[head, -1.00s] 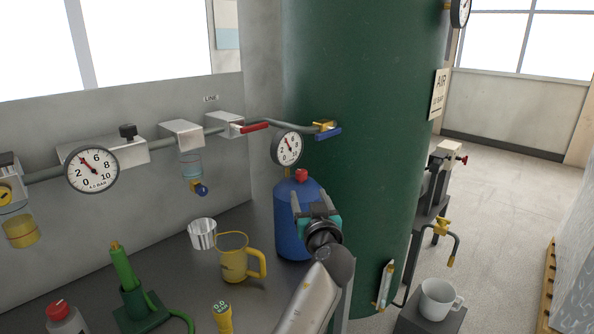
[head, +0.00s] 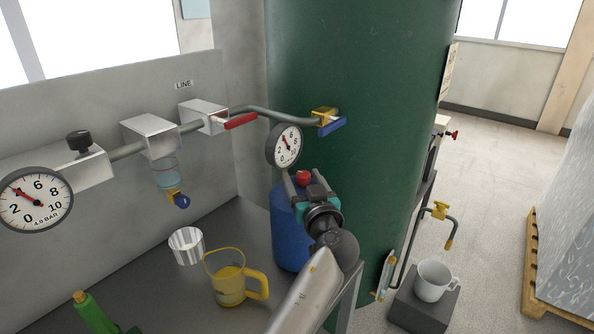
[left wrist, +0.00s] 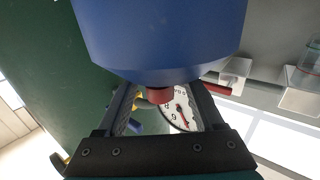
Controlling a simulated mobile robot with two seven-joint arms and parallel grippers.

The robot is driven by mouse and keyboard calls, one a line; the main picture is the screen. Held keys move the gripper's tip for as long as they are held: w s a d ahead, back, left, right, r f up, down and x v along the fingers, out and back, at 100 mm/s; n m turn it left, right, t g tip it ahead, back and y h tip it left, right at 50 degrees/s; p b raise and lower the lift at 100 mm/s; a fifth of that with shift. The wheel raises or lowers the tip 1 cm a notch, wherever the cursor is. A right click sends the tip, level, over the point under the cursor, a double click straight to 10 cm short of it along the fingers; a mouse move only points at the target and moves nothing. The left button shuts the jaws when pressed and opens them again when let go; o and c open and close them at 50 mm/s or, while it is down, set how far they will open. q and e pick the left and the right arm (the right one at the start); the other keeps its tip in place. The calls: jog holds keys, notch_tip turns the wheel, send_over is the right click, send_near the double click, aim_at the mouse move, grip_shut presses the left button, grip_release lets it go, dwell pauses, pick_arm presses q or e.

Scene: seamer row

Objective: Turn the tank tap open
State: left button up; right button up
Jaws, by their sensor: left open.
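The tank tap (head: 324,115) is a brass valve where the grey pipe meets the green tank (head: 380,60). Its blue lever (head: 333,127) slants across the front of the valve; I cannot tell its exact angle to the pipe. My left gripper (head: 304,183) is open and empty, below and left of the tap and apart from it, by the blue bottle (head: 284,225). In the left wrist view, the bottle's red cap (left wrist: 160,96) shows between the fingers, with the dial gauge (left wrist: 182,108) behind and the blue lever (left wrist: 134,127) partly hidden by a finger.
A gauge (head: 285,147) stands just left of the tap. A red-handled line valve (head: 205,117) is on the pipe further left. A metal cup (head: 187,246) and a yellow jug (head: 230,285) stand on the bench.

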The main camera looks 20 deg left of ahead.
dwell(0.3)
pick_arm(q)
grip_shut()
dwell(0.4)
